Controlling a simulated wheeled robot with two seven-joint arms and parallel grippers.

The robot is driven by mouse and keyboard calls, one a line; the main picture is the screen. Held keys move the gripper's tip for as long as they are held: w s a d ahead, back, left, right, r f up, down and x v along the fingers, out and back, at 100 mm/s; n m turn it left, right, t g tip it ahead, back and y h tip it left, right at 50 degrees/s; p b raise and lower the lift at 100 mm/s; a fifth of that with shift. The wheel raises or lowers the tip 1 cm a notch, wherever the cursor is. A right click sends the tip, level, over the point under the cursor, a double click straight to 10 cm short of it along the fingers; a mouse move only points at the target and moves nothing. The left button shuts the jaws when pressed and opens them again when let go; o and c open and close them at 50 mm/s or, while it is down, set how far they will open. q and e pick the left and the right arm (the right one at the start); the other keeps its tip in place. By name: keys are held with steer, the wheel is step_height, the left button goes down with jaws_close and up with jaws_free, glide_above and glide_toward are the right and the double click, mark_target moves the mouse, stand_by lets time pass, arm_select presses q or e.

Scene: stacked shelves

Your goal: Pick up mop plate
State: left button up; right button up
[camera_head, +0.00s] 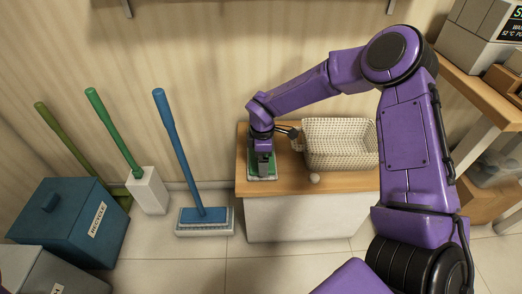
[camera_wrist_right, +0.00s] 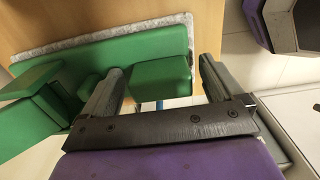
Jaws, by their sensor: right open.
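The mop plate is green with a grey pad beneath. In the head view the mop plate (camera_head: 262,177) lies on the left part of the wooden top of a low cabinet. My right gripper (camera_head: 263,160) points down over it and hides much of it. In the right wrist view the mop plate (camera_wrist_right: 110,55) shows a raised green block, and my right gripper (camera_wrist_right: 162,71) is open with one finger on each side of that block. I cannot tell whether the fingers touch it. My left gripper is not in view.
A blue mop (camera_head: 188,160), a green-handled brush (camera_head: 120,140) and a blue bin (camera_head: 72,215) stand on the floor at left. Shelves are at right.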

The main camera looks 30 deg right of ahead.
steer(key=shift+r, duration=0.1)
steer(key=c, duration=1.2)
steer(key=shift+o, duration=0.2)
